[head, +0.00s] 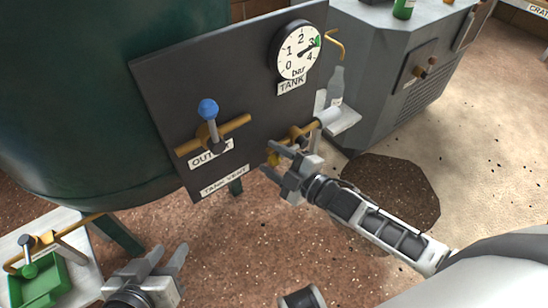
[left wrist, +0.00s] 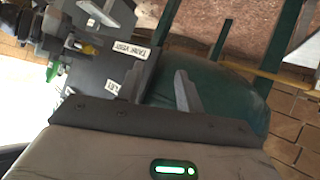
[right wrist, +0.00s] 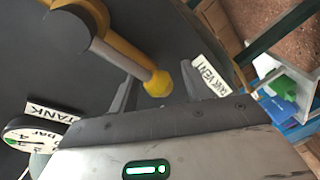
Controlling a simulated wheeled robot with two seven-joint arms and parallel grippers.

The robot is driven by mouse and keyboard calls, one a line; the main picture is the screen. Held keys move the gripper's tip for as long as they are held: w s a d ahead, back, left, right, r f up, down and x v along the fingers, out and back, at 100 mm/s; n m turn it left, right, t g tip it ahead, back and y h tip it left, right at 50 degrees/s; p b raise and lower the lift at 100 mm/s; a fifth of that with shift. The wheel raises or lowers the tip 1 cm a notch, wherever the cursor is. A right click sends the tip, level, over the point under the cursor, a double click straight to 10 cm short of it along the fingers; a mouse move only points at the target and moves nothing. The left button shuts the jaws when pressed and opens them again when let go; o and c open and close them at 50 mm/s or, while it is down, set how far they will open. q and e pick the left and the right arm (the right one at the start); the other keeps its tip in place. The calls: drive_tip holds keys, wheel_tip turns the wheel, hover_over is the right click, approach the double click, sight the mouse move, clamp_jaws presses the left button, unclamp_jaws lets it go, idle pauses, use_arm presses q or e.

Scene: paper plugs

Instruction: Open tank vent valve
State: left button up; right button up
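The tank vent valve (head: 295,135) sits low on the right of the dark panel, with yellow pipework and a grey outlet. Its lever is a short grey shaft (right wrist: 138,65) with a yellow knob (right wrist: 158,83). The TANK VENT label (head: 225,181) is on the panel's lower edge; it also shows in the right wrist view (right wrist: 212,75). My right gripper (head: 270,162) is open at the valve. In the right wrist view its fingers stand either side of the knob; I cannot tell whether they touch it. My left gripper (head: 172,256) is open and empty, low and left of the panel.
The OUTLET valve (head: 213,135) with a blue-knobbed lever is on the panel's left. The tank gauge (head: 297,52) reads about 3 bar. A green tray (head: 45,280) lies at lower left.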

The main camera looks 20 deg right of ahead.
use_arm(q)
drive_tip(key=shift+r, duration=0.1)
use_arm(e)
drive_tip(key=shift+s+d, duration=0.2)
drive_tip(key=shift+s, duration=0.15)
use_arm(q)
drive_tip(key=a+p, duration=0.1)
drive_tip(key=p, duration=0.2)
drive_tip(key=shift+s+r+g+y, duration=0.15)
drive_tip(key=shift+s+g+y, duration=0.15)
drive_tip(key=shift+s, duration=0.1)
use_arm(e)
drive_tip(key=v, duration=1.5)
